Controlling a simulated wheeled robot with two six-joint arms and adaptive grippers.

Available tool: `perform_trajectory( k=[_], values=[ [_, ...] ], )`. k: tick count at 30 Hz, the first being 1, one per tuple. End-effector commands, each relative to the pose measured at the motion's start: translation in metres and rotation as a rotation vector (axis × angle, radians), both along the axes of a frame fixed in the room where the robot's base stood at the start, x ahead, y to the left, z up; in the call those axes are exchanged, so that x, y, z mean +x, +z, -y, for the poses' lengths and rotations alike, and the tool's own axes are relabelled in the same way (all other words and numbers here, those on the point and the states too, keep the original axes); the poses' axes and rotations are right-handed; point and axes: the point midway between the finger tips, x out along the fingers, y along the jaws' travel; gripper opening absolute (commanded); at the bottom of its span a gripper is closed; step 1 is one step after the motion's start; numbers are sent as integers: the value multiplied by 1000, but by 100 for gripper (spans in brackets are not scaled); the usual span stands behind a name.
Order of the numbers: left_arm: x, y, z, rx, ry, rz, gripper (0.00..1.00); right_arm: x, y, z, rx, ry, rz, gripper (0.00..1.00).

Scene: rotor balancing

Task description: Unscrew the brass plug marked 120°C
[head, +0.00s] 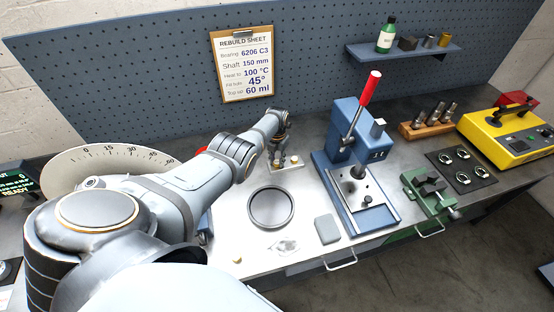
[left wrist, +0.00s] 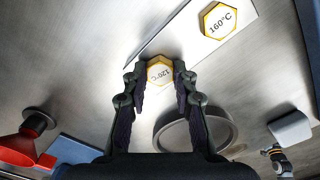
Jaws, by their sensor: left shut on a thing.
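The brass plug marked 120°C (left wrist: 160,72) is a hexagon with a white face, seen between my left fingertips in the left wrist view. My left gripper (left wrist: 159,76) is shut on it, one finger on each side; it also shows in the head view (head: 279,155), pointing down over the pale plate (head: 291,168). The plate's edge (left wrist: 184,36) runs beside the plug in the left wrist view. A second plug, marked 160°C (left wrist: 219,20), sits on the plate apart from my fingers. I cannot tell whether the held plug is still seated.
A dark round dish (head: 271,208) lies in front of the plate. A blue press (head: 347,140) with a red handle stands to the right, with a green vise (head: 428,190) beyond. A grey block (head: 327,229) lies near the bench's front edge.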

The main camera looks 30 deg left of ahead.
Motion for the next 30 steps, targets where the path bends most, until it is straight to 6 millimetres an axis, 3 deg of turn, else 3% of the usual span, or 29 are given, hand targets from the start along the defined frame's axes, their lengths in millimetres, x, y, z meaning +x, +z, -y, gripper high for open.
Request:
perform_trajectory(
  k=[3,4,9,30],
  values=[
    [0,0,0,0,-2,1,0,0,0,0,0,0,0,100],
    [0,0,0,0,-3,1,30,0,0,0,0,0,0,100],
    [0,0,0,0,-4,1,53,0,0,-1,1,0,0,100],
    [0,0,0,0,-5,0,52,0,1,-2,3,-1,0,100]
  ],
)
